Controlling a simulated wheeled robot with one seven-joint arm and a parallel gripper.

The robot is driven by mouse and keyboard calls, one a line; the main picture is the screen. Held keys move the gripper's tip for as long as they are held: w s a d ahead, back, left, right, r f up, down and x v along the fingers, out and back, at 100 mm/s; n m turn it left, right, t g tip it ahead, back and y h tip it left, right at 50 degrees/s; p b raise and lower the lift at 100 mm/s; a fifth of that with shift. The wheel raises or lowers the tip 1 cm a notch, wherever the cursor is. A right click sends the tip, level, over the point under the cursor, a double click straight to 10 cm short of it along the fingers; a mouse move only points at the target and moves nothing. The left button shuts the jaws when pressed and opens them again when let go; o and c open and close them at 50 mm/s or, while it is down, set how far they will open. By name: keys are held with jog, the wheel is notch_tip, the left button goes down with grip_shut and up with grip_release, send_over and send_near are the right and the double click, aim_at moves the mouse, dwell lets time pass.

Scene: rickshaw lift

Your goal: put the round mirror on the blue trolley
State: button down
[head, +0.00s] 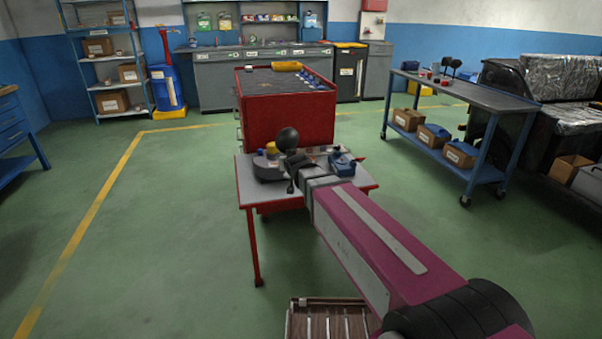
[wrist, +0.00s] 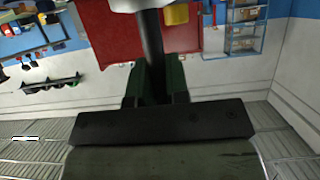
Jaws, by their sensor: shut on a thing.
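The round mirror (head: 288,138) shows as a dark disc on a short stem, upright above the small red-legged table. My gripper (head: 296,163) is shut on its stem. In the wrist view, the dark stem (wrist: 152,40) stands between the two green fingers of my gripper (wrist: 158,82). The mirror's head is mostly outside that view. The blue trolley (head: 480,169) stands to the right, apart from my gripper, with a dark top (head: 440,88) and a lower shelf. Two dark round-headed items (head: 451,63) stand on its top near the far end.
The red-legged table (head: 249,198) holds a grey round item (head: 268,168), a yellow item and a blue item (head: 342,163). A red tool cabinet (head: 285,120) stands right behind it. Boxes (head: 433,136) fill the trolley's lower shelf. Green floor between table and trolley is clear.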

jog(key=shift+w+a+f, duration=0.15)
jog(key=shift+a+f, duration=0.1)
jog(key=shift+f, duration=0.1)
jog(key=shift+w+d+f, duration=0.4)
jog(key=shift+w+f, duration=1.4)
jog(key=shift+w+d+f, duration=0.35)
jog(key=shift+w+f, duration=1.4)
jog(key=shift+w, duration=0.1)
jog(key=shift+w+d+f, duration=0.4)
jog(key=shift+w+f, duration=1.4)
jog(key=shift+f, duration=0.1)
jog(key=c, duration=1.1)
grip_release()
